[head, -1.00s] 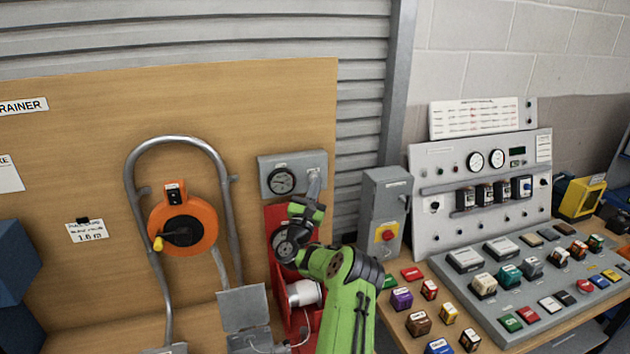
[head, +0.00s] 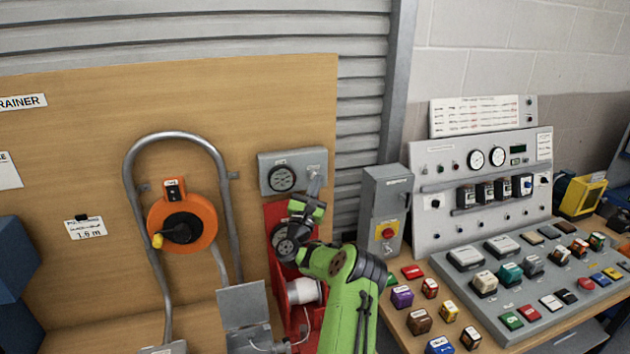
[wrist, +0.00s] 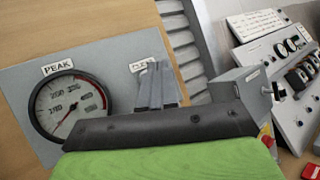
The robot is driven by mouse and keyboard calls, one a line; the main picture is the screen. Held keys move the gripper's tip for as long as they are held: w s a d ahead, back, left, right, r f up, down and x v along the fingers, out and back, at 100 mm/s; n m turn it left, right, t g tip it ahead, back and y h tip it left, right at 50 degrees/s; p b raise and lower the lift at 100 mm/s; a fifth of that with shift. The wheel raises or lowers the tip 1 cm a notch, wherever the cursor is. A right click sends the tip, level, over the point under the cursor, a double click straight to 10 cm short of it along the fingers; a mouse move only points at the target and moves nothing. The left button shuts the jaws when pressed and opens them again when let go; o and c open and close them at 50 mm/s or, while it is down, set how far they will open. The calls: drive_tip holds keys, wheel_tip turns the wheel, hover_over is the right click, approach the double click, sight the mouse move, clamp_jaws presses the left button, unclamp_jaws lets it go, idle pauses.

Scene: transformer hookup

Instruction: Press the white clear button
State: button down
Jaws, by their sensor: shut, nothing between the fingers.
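The grey gauge box (head: 267,164) is mounted on the wooden board, with a round dial labelled PEAK (wrist: 70,105) on its left side. A small white label (wrist: 144,64), partly covered and too blurred to read, is to the right of the dial. My gripper (head: 316,180) is at the right part of this box, below the label. In the wrist view my gripper's fingers (wrist: 157,78) are together and empty, with their tips just under the label. No white button shows; the fingers cover that spot. I cannot tell whether the tips touch the box.
A red stand (head: 274,216) is below the gauge box, behind my arm. An orange cable reel (head: 204,215) inside a grey tube frame is to the left. A grey switch box (head: 384,192) and a console (head: 425,162) with several buttons and blocks are to the right.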

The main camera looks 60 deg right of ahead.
drive_tip(key=shift+s+a+f+g, duration=0.1)
drive_tip(key=shift+s+a+g, duration=0.15)
drive_tip(key=shift+s+g, duration=0.05)
drive_tip(key=s+a+b, duration=0.3)
drive_tip(key=b, duration=0.2)
drive_tip(key=shift+s+a, duration=0.25)
idle(0.9)
